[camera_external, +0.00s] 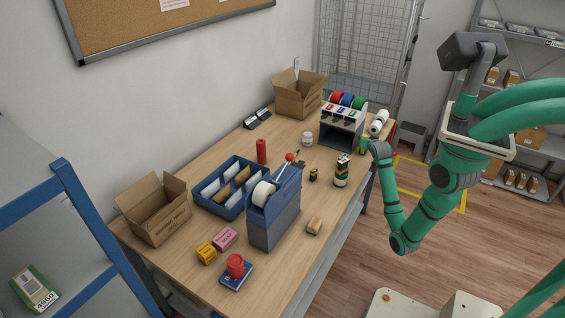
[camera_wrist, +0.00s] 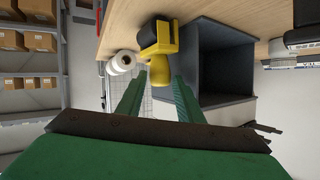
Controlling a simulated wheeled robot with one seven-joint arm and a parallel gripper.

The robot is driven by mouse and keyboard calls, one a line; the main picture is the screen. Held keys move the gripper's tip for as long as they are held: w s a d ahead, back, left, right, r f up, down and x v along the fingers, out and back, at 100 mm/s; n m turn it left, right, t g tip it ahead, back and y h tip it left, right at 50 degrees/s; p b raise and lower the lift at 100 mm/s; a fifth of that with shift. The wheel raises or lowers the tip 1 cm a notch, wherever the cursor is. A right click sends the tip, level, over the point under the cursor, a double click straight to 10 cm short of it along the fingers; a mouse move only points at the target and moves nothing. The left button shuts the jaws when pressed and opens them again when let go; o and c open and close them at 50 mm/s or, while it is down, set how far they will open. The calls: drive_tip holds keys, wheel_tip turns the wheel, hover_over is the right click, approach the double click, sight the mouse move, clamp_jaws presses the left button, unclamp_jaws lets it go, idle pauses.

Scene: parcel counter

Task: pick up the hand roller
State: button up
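A yellow tool with a black end, which looks like the hand roller (camera_wrist: 159,68), is at the top middle of the wrist view. Its yellow handle points down the picture, toward the gap between my fingers. In the outside view the yellow tool (camera_external: 364,144) is small at the right edge of the table, partly hidden by my gripper. My gripper (camera_external: 374,147) is close beside it. In the wrist view my gripper (camera_wrist: 152,82) shows two green fingers spread apart with nothing held between them. I cannot tell whether a finger touches the tool.
White rolls (camera_external: 379,122) lie just behind the tool. A grey bin unit (camera_external: 341,131) with coloured rolls stands left of it. A stacked dark item (camera_external: 341,172) stands nearer the front. The wooden table (camera_external: 297,255) also carries a blue divided tray (camera_external: 222,207) and open cartons (camera_external: 155,210).

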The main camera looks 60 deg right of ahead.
drive_tip(key=shift+x, duration=0.95)
drive_tip(key=shift+w, duration=0.1)
drive_tip(key=c, duration=0.8)
drive_tip(key=shift+o, duration=0.2)
wheel_tip(320, 180, up, 18)
